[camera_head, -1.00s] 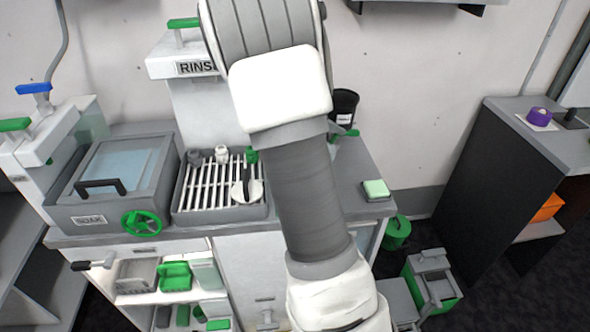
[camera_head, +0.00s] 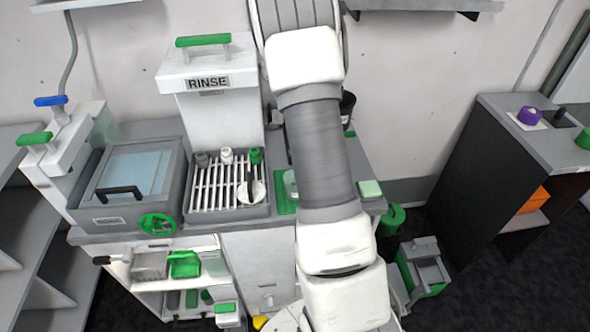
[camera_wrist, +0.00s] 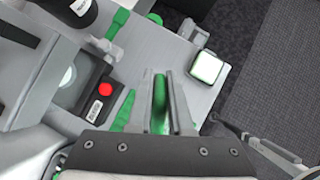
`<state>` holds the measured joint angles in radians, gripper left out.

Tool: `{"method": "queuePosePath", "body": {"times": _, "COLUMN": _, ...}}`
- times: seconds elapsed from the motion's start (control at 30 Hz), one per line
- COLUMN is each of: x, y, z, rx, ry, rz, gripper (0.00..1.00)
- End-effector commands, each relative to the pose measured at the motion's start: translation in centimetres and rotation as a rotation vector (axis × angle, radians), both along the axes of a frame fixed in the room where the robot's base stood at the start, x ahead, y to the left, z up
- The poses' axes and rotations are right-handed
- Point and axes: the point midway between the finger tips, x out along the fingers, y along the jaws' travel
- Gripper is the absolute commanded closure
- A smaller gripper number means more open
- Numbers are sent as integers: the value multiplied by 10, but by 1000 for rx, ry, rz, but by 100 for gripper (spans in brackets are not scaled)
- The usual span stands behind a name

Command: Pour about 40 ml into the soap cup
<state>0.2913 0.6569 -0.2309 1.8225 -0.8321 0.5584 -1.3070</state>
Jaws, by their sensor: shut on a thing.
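My gripper (camera_wrist: 160,105) shows in the wrist view, its fingers closed on a narrow green thing (camera_wrist: 159,98). The view does not show what larger object this green part belongs to. My arm hides the gripper in the head view. A pale, clear-looking vessel (camera_head: 291,184) stands over a green mat (camera_head: 286,206), partly covered by my arm; I cannot tell whether it is the soap cup. A black container with a white label (camera_wrist: 75,10) is at the top left of the wrist view; in the head view a black container (camera_head: 347,103) shows behind my arm. No liquid level is readable.
The rinse station (camera_head: 208,85) and its slatted rack (camera_head: 228,205) stand left of my arm. The lidded soak basin (camera_head: 130,180) is further left. A pale green block (camera_head: 369,189) sits at the counter's right edge. A red button (camera_wrist: 105,89) shows left of my gripper.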

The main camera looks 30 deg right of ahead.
Motion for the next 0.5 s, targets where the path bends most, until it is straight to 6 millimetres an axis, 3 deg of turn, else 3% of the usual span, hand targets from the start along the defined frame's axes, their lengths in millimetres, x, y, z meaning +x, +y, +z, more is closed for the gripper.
{"method": "queuePosePath", "body": {"times": 0.37, "x": -2, "y": -12, "z": -9, "rx": 106, "ry": -1, "rz": 2, "gripper": 100}}
{"method": "queuePosePath", "body": {"times": 0.5, "x": -3, "y": -17, "z": -29, "rx": 161, "ry": 1, "rz": 2, "gripper": 100}}
